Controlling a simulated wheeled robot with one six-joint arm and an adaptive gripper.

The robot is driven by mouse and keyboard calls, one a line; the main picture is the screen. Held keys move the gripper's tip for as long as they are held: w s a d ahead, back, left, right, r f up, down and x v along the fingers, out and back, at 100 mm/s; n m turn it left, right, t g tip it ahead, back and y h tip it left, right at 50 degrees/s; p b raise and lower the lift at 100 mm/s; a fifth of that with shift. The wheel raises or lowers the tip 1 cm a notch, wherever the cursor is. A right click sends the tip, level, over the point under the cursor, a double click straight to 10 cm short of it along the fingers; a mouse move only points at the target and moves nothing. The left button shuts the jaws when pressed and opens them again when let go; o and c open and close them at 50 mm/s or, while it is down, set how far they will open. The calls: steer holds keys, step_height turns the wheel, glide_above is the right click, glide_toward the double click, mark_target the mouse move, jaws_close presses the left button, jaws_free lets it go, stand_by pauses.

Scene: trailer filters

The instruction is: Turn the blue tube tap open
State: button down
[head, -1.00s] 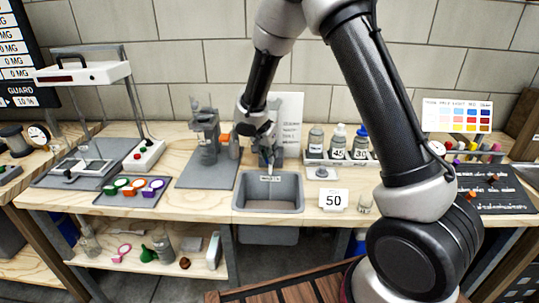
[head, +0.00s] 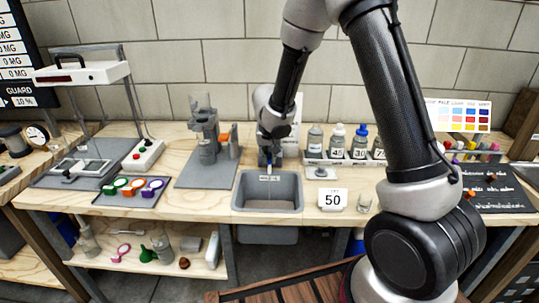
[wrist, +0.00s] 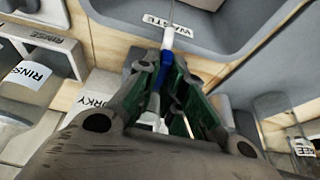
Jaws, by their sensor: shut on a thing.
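The blue tube tap (wrist: 165,60) shows in the wrist view between the tips of my gripper (wrist: 166,78), with a white tube end (wrist: 169,36) beyond it. My gripper is shut on the tap, its two fingers on either side. In the head view my gripper (head: 268,150) is low behind the grey waste basin (head: 240,194), and a small blue spot shows below it. The fingers hide much of the tap in the head view, so I cannot tell its handle angle.
Bottles (head: 360,142) in a rack stand close to the right of my gripper. A grey stand (head: 206,140) is to its left. A card marked 50 (head: 333,199) and a small glass (head: 365,203) stand at the front edge. A wall is behind.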

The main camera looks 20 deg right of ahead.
stand_by(0.3)
steer(key=c, duration=1.8)
jaws_free()
steer(key=shift+s+a+r, duration=0.15)
steer(key=shift+r, duration=0.5)
steer(key=v, duration=1)
steer(key=shift+s+r, duration=0.25)
